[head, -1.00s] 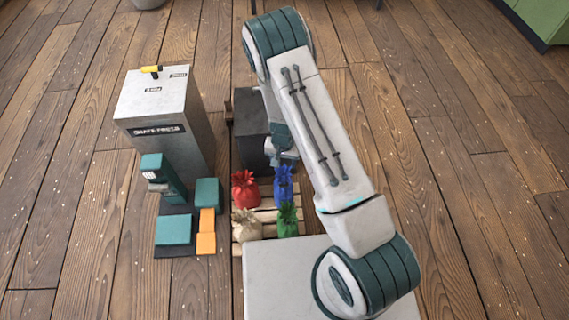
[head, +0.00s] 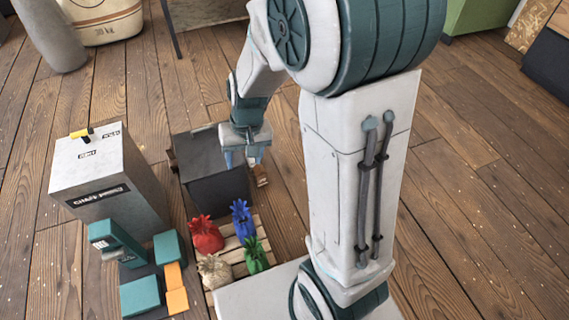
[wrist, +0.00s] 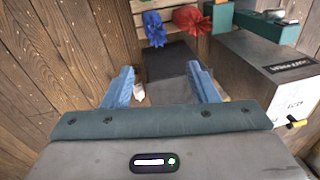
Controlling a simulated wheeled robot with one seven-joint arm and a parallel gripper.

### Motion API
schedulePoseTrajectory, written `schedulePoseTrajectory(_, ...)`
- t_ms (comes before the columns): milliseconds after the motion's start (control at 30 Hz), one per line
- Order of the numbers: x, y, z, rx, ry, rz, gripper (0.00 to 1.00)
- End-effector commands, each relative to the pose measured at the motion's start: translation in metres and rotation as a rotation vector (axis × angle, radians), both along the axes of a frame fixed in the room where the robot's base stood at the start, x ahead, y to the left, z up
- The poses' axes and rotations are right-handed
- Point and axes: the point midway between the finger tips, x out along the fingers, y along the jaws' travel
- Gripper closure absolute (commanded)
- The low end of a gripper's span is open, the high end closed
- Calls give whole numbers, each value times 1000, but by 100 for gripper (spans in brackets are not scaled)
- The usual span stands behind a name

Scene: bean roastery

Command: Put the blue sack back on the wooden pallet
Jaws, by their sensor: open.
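The blue sack (head: 242,220) stands upright on the wooden pallet (head: 231,254), at its back right corner in the head view. A red sack (head: 206,236) stands beside it, with a beige sack (head: 215,271) and a green sack (head: 256,256) in front. My gripper (head: 245,158) is open and empty, above the dark box behind the pallet and apart from the blue sack. In the wrist view my gripper's two blue fingers (wrist: 162,88) are spread. The blue sack (wrist: 154,28) and red sack (wrist: 191,20) show beyond them at the top.
The dark box (head: 215,181) stands right behind the pallet. A grey chaff press cabinet (head: 108,184) is to its left, with teal and orange blocks (head: 175,290) in front. A small brown object (head: 261,175) lies by the box.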

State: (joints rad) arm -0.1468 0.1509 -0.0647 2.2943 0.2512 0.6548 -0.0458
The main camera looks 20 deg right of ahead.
Motion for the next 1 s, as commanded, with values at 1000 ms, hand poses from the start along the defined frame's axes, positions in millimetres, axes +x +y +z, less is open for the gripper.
schedulePoseTrajectory(1000, -121, -58, 88, -151, -62, 75, 47)
